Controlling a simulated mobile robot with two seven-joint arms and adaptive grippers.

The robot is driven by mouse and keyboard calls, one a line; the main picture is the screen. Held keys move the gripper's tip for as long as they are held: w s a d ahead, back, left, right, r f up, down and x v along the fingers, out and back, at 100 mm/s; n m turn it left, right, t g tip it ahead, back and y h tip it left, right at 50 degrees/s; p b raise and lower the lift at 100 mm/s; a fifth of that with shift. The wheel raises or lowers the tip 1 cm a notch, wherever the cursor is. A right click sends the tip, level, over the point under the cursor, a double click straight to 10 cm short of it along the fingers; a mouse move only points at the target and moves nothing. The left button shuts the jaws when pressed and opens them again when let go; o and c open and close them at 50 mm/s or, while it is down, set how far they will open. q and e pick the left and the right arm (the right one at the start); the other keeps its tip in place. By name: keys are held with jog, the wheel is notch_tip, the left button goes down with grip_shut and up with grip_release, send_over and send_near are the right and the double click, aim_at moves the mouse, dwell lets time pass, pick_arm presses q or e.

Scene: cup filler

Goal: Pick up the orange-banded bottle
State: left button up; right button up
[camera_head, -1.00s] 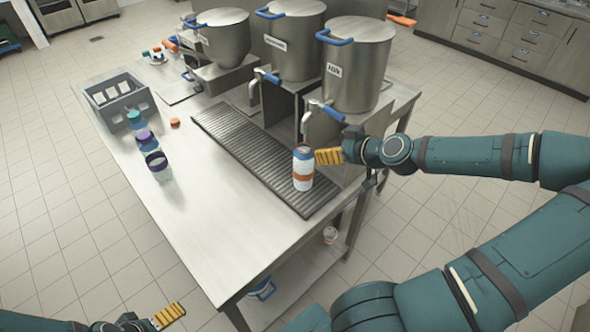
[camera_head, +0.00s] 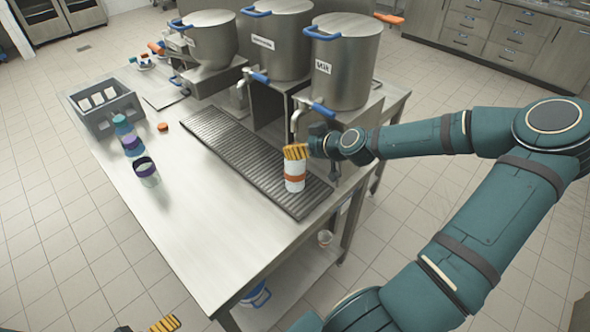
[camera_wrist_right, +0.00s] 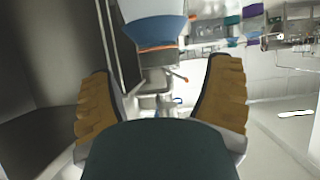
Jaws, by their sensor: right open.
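The orange-banded bottle (camera_head: 295,183) is white with an orange band and stands upright on the front end of the ribbed drip tray. My right gripper (camera_head: 295,152) is at the bottle's upper part, and its yellow fingers hide the top in the head view. In the right wrist view my right gripper (camera_wrist_right: 160,88) has its fingers wide apart. A pale body with an orange band, which looks like the bottle (camera_wrist_right: 150,12), shows between and ahead of the fingertips, cut off by the top edge. My left gripper (camera_head: 165,324) is only partly in view at the bottom edge.
Ribbed tray (camera_head: 225,137) runs along the table (camera_head: 190,220). Steel urns (camera_head: 342,70) with blue-handled taps (camera_head: 322,110) stand behind the bottle. Several other bottles (camera_head: 133,146), an orange cap (camera_head: 162,127) and a grey crate (camera_head: 82,120) are at left. The front tabletop is clear.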

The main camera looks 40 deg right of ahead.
aim_at(291, 144)
jog(key=x, duration=0.5)
jog(key=shift+s+f+b, duration=0.2)
jog(key=shift+b, duration=0.2)
grip_shut()
